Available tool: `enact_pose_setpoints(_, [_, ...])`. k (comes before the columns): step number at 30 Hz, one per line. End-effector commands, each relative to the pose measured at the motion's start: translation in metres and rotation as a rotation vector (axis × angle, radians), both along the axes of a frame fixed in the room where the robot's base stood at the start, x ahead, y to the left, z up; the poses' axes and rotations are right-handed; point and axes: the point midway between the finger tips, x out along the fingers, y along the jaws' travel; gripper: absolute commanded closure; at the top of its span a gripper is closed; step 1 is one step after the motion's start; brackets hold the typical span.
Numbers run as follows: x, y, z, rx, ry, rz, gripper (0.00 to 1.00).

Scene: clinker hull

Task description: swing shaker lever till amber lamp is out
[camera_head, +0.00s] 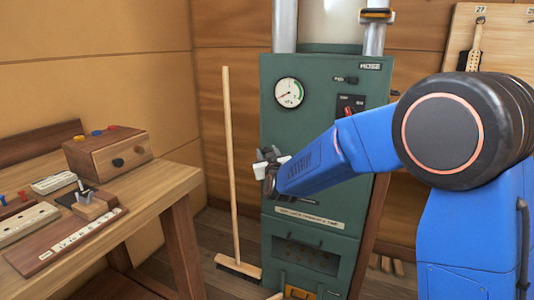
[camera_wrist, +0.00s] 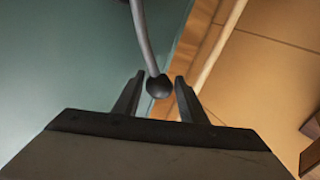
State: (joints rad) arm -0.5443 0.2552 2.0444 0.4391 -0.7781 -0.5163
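The shaker lever (camera_wrist: 143,38) is a thin grey rod with a black ball knob (camera_wrist: 159,86) in the wrist view. My gripper (camera_wrist: 159,77) is open, with one finger on each side of the knob and a visible gap to both. In the head view my gripper (camera_head: 268,164) is in front of the left part of the green cabinet (camera_head: 300,238), and the lever cannot be made out there. The cabinet carries a round gauge (camera_head: 289,93) and a red switch (camera_head: 348,111). I cannot make out a lit amber lamp; my arm covers part of the cabinet front.
A broom (camera_head: 231,160) leans upright just left of the cabinet. A wooden workbench (camera_head: 160,195) with boxes and small parts stands at the left. A tool board (camera_head: 508,40) hangs at the upper right. Some floor between bench and cabinet is free.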

Motion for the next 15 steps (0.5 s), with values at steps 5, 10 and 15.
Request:
enact_pose_setpoints(5, [0.0046,0.0007,0.0002,0.0,0.0,0.0,0.62])
enact_pose_setpoints(10, [0.0046,0.0007,0.0002,0.0,0.0,0.0,0.62])
enact_pose_setpoints(15, [0.0045,0.0007,0.0002,0.0,0.0,-0.001,0.96])
